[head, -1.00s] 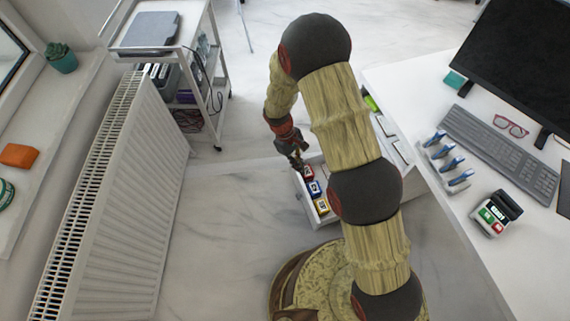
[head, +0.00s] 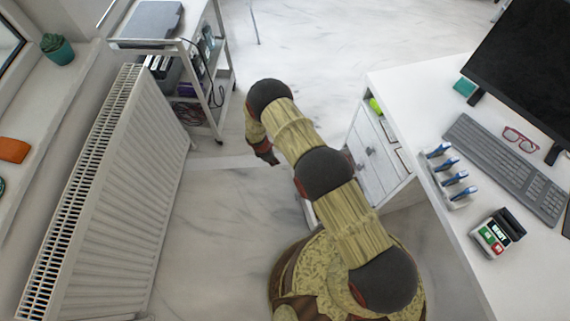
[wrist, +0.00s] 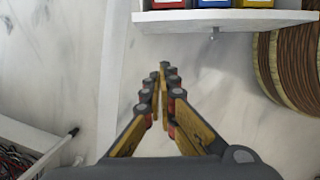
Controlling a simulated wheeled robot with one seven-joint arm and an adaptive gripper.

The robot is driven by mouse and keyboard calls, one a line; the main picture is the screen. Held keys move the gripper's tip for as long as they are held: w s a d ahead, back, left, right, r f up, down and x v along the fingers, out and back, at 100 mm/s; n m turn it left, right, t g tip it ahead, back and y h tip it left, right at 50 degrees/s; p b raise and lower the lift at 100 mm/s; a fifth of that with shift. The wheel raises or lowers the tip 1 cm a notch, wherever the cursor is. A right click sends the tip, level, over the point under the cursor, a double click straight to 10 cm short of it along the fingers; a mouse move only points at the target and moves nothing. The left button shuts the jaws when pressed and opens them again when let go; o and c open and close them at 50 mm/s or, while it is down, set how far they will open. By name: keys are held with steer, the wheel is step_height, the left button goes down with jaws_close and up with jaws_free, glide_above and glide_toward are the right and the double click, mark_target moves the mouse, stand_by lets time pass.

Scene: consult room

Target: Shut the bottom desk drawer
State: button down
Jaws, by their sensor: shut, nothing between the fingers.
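The bottom desk drawer (wrist: 262,17) is open. Its white front edge with a small knob (wrist: 212,35) crosses the top right of the wrist view. Red (wrist: 168,3), blue (wrist: 213,3) and yellow (wrist: 255,3) boxes sit inside it. In the head view my arm hides most of the drawer; only a white sliver (head: 308,212) shows. My gripper (wrist: 163,80) is shut and empty, out in front of the drawer front and not touching it. In the head view the wrist end hangs at the arm's left, with the fingers barely visible.
The white desk (head: 410,95) stands at the right, with closed drawer fronts (head: 372,160) below its top. A radiator (head: 110,190) lines the left wall. A wheeled cart (head: 180,45) stands at the back left. Marble floor between radiator and drawer is clear.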

steer(key=w+d+f+b, duration=0.1)
steer(key=d+f+b, duration=0.4)
steer(key=f, duration=0.4)
steer(key=shift+w+d+f, duration=0.2)
steer(key=shift+d+f, duration=0.05)
steer(key=shift+d, duration=0.4)
